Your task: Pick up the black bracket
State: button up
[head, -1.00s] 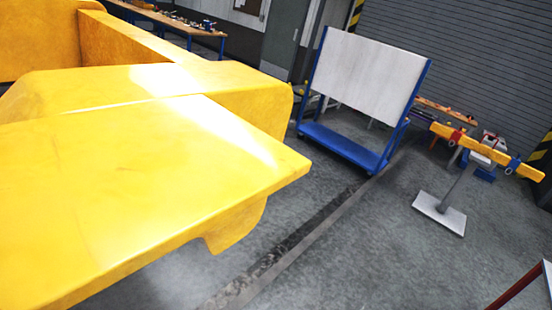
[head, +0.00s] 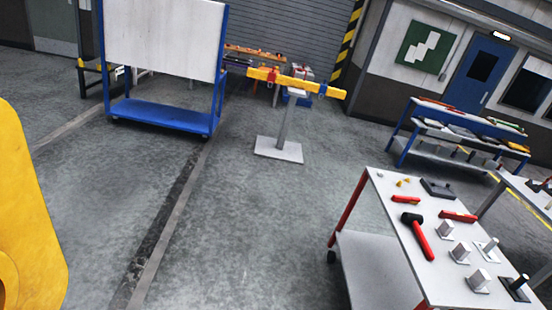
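On the grey-topped, red-legged cart at the lower right, a small black piece (head: 515,287) stands near the front right corner. Its shape is like the silver pieces beside it, and it may be the black bracket. A flatter dark piece (head: 437,188) lies at the back of the same cart top. I cannot tell for certain which one is the bracket. My gripper is not in view, so its opening and what it holds are hidden.
The cart top (head: 388,215) also holds red tools, a black-headed mallet (head: 415,232) and several silver pieces (head: 480,280). A yellow casting (head: 30,220) fills the left edge. A white board on a blue trolley (head: 160,118) stands behind. The middle floor is clear.

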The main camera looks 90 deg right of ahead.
aim_at(513, 288)
jog(key=z, duration=1.35)
jog(key=i, duration=0.1)
jog(key=z, duration=2.9)
jog(key=k, duration=0.7)
jog(key=z, duration=0.2)
jog(key=i, duration=0.75)
jog(key=u, duration=0.1)
